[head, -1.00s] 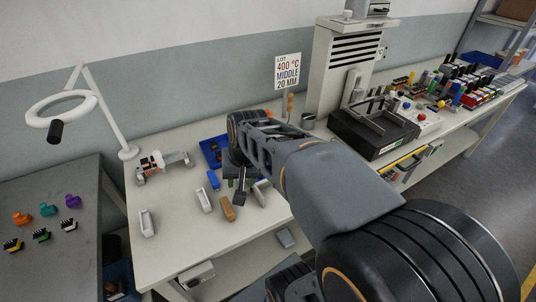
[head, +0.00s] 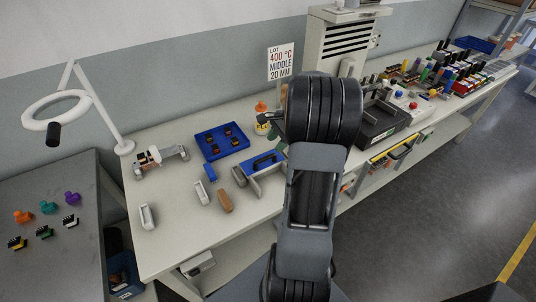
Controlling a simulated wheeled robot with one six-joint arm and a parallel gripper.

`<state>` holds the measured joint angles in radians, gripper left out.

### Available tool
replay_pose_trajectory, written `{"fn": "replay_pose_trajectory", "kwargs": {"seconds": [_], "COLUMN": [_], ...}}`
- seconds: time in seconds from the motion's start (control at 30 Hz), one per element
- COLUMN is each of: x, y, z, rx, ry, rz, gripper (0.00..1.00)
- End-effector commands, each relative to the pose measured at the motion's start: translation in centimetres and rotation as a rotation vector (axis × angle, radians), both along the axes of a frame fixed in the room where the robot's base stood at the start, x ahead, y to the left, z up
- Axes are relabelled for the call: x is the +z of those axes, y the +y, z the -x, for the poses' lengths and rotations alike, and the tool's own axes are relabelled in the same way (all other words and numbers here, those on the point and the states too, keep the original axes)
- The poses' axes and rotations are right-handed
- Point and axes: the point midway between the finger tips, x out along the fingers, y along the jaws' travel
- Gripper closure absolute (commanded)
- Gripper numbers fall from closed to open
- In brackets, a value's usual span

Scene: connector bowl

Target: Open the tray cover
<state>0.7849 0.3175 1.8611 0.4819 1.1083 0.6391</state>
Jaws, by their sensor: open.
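The blue tray (head: 245,143) stands uncovered at the back of the bench, with several dark pieces inside. A flat blue panel with a dark handle (head: 263,161), which looks like the tray cover, lies to its right, apart from the tray. My gripper (head: 270,118) is mostly hidden behind my dark wrist. A dark part of it shows left of the wrist, above and behind the cover and close to an orange-capped bottle (head: 261,107). It is open and clear of the cover.
Small blue, grey, white and brown blocks (head: 224,200) lie in front of the tray. A metal fixture (head: 161,159) and a ring lamp (head: 126,147) stand left. A black device (head: 382,125) stands right.

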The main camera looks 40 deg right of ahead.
Motion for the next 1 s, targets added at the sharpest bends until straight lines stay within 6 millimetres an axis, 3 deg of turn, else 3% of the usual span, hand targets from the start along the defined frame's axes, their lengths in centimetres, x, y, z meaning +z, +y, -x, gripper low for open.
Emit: {"fn": "replay_pose_trajectory", "kwargs": {"seconds": [0.2, 0.4, 0.9, 1.0], "x": [-3.5, -5.5, -6.4, -6.4], "y": [1.5, 2.2, 2.6, 2.6], "z": [-0.8, -1.4, -1.6, -1.6], "rx": [0.004, 0.003, 0.003, 0.002], "ry": [0.003, 0.002, 0.000, 0.000], "rz": [-0.002, -0.001, 0.002, 0.001], "gripper": [0.58, 0.58, 0.58, 0.67]}}
